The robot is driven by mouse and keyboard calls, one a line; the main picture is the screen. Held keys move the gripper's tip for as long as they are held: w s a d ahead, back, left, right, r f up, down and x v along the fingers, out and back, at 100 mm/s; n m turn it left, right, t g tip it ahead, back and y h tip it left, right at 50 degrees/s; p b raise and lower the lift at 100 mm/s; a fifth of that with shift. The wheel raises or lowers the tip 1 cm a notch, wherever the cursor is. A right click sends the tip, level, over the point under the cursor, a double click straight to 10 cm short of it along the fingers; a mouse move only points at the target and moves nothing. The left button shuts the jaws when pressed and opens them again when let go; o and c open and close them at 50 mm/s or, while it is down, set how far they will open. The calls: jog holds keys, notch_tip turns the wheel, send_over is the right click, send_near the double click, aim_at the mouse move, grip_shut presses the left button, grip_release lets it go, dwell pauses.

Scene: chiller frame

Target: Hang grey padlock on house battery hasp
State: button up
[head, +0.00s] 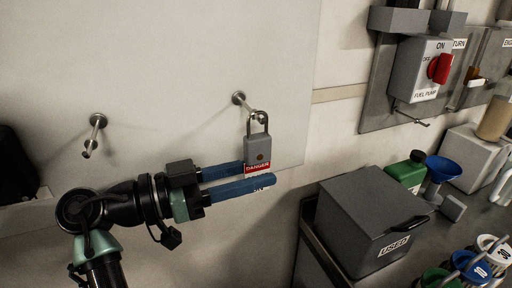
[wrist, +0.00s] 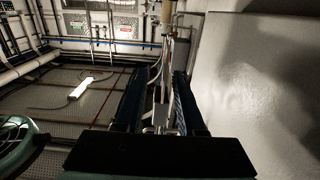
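The grey padlock (head: 258,150) hangs by its shackle on a wall peg (head: 241,98) in the head view. A red and white DANGER tag (head: 257,168) hangs below its body, partly hidden by a finger. My gripper (head: 258,174) reaches in from the left at the height of the tag and lower body. One blue finger runs behind the padlock and one passes in front. In the wrist view the fingers (wrist: 160,105) stand apart, with the grey padlock (wrist: 160,117) between them and gaps beside it. I cannot make out any hasp labelled house battery.
An empty peg (head: 98,121) is on the wall at left. At right are a FUEL PUMP switch box (head: 420,70) with a red knob, a grey USED box (head: 372,222), a green jug (head: 407,172) and a blue funnel (head: 443,168). The wall before the pegs is clear.

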jog(key=x, duration=0.4)
jog(key=shift+w+d+r+p, duration=0.1)
jog(key=shift+w+d+p, duration=0.1)
jog(key=shift+w+p, duration=0.15)
grip_shut()
dwell(1.1)
